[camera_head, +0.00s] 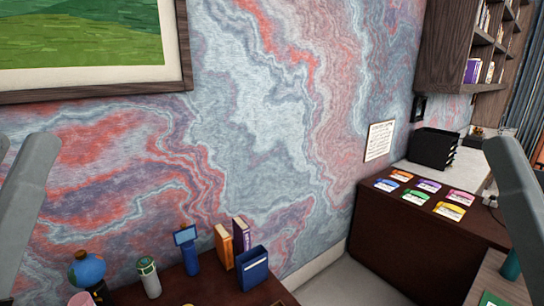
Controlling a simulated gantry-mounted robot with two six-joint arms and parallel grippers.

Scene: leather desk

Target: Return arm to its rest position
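My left arm shows as a grey link at the left edge of the head view, and my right arm as a grey link at the right edge. Neither gripper is in the picture. Both visible links are raised and apart from the desks. I cannot tell from this view whether either gripper holds anything.
A dark wooden desk (222,292) at the bottom holds a globe (87,270), a green-and-white cylinder (149,277), a blue stand (188,250), orange (224,246) and purple (241,235) books and a blue holder (252,267). Several coloured cards (429,186) lie on a brown desk (410,240) at right.

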